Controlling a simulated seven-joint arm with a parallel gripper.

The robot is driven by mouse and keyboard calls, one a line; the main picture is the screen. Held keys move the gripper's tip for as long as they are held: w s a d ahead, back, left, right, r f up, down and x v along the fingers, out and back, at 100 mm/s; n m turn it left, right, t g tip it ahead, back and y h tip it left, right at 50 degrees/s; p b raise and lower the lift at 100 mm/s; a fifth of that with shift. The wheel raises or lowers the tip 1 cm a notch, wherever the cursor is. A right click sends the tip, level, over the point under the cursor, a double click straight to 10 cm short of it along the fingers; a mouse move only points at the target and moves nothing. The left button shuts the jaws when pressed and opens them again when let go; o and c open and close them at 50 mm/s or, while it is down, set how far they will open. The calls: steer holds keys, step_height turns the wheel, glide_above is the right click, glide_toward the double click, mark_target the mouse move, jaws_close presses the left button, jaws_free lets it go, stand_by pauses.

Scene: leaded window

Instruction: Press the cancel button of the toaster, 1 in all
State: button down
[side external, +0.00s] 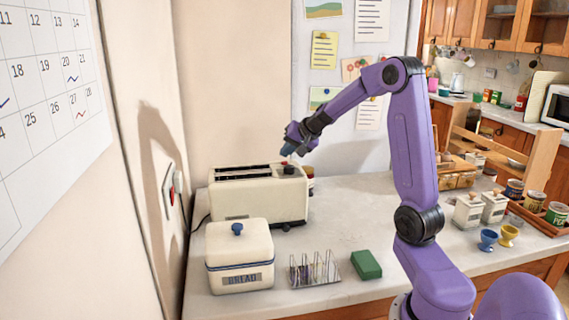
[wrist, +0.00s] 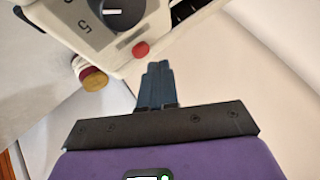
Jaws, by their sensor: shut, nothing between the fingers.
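The cream toaster (side external: 258,200) stands on the worktop against the wall, with two dark slots on top and dark controls at its right end. In the wrist view its control end (wrist: 95,25) shows a black dial (wrist: 120,12) and, beside it, a round red button (wrist: 141,49). My gripper (side external: 287,153) is above the toaster's right end in the side view. In the wrist view my gripper (wrist: 156,68) has its fingers together and empty, with the tips just below the red button in the picture. I cannot tell whether they touch it.
A white bread bin (side external: 240,268) stands in front of the toaster, with a toast rack (side external: 315,270) and green block (side external: 366,265) to its right. Jars stand behind the toaster's right end (wrist: 93,79). Egg cups (side external: 488,240) and shakers are further right. The worktop's middle (side external: 350,210) is clear.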

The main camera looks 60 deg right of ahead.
mark_target(287, 163)
steer(key=shift+f, duration=0.25)
steer(key=shift+f, duration=0.2)
steer(key=shift+f, duration=0.4)
stand_by(0.8)
steer(key=shift+r, duration=0.85)
steer(key=shift+r, duration=2.5)
steer(key=shift+a, duration=0.1)
